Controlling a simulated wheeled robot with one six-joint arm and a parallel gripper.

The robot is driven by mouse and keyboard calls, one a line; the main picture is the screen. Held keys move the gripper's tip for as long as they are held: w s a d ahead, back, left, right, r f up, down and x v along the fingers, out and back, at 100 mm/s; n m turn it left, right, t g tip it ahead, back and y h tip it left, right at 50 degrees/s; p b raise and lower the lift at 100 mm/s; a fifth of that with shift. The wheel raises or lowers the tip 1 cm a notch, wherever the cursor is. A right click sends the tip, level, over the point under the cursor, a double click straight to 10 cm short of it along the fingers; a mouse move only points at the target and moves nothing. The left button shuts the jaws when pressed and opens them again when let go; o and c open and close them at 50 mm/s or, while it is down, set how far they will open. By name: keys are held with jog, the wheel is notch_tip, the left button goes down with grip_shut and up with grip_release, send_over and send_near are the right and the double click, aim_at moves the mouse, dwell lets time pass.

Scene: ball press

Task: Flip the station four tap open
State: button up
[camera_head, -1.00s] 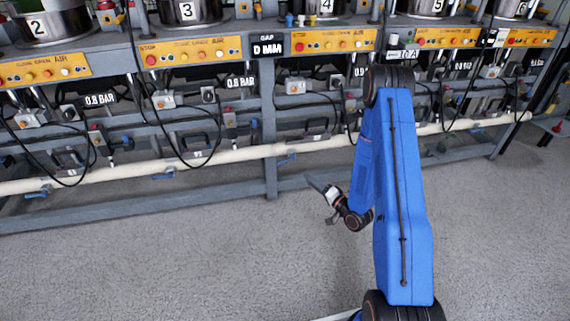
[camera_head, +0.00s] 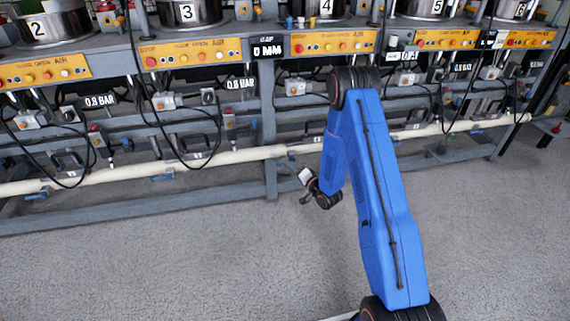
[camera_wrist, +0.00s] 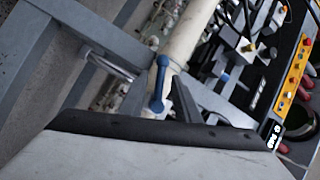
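The station with the number 4 plate (camera_head: 326,6) is at the top middle of the head view. Below it, a small blue tap (camera_head: 291,156) sits on the long pale pipe (camera_head: 235,158), just right of a frame leg. In the wrist view a blue tap lever (camera_wrist: 159,84) lies over the pale pipe (camera_wrist: 188,35), near the picture's middle. My gripper (camera_head: 307,194) hangs just below and right of that tap in the head view, apparently apart from it. Its grey body fills the bottom of the wrist view.
A grey frame leg (camera_head: 270,165) stands left of my gripper. Other blue taps (camera_head: 163,177) lie along the pipe to the left. Black cables (camera_head: 215,125) hang before the stations. The grey floor (camera_head: 180,265) in front is clear.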

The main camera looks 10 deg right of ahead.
jog(key=shift+x, duration=1.25)
jog(key=shift+c, duration=0.2)
